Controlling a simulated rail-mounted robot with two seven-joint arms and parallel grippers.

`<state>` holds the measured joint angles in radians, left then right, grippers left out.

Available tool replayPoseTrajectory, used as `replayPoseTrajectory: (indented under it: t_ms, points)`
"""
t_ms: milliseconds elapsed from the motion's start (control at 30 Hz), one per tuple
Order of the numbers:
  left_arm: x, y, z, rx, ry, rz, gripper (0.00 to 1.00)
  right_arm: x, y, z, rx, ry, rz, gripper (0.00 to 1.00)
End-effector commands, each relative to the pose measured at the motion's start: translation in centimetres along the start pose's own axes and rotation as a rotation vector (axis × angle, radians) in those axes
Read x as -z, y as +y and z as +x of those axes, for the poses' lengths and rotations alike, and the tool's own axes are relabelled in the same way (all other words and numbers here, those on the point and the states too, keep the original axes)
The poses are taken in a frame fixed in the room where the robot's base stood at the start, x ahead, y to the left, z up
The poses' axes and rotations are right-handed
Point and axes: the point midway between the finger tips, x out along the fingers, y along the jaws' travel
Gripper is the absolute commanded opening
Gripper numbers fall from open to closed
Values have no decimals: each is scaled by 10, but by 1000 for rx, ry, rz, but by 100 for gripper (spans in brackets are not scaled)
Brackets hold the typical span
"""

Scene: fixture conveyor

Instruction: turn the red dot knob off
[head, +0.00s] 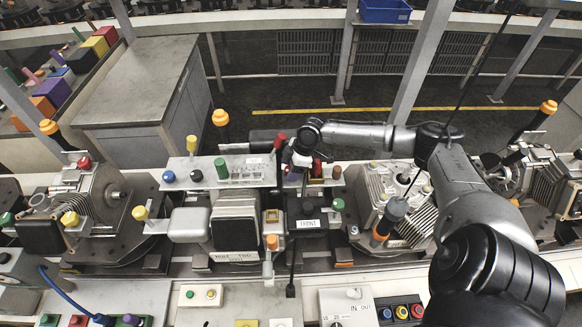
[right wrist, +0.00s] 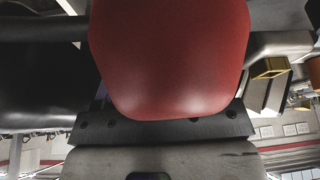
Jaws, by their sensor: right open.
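My right gripper (head: 303,165) is at the end of the arm coming in from the right, over the middle of the machine row. A red-topped handle (head: 280,141) stands just left of it, and a small red part (head: 317,167) shows just right of it. In the right wrist view a large smooth red shape (right wrist: 170,60) fills the upper middle, very close to the camera; I cannot tell which red part it is. No red dot can be made out on any knob. The right gripper is open; its fingertips are hard to make out. My left gripper is not in view.
A pale panel (head: 240,183) with coloured knobs lies left of the gripper. A black box marked FRONT (head: 307,224) sits below it. A button box (head: 402,312) and a white switch panel (head: 350,298) are at the bottom. A finned motor (head: 412,205) stands to the right.

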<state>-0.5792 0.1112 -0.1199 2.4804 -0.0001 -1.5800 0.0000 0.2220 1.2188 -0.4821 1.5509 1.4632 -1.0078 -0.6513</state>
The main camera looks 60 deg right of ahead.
Motion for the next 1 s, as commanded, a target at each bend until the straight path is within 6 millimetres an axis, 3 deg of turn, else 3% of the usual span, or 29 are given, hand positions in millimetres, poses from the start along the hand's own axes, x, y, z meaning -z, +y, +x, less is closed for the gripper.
replayPoseTrajectory:
  t_ms: [67, 567, 1000]
  points:
    - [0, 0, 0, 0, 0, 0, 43, 0, 0, 0, 0, 0, 0, 63]
    - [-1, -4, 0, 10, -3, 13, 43, 0, 0, 0, 1, 0, 0, 16]
    - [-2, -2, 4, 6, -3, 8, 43, 0, 0, 0, 53, 0, -125, 16]
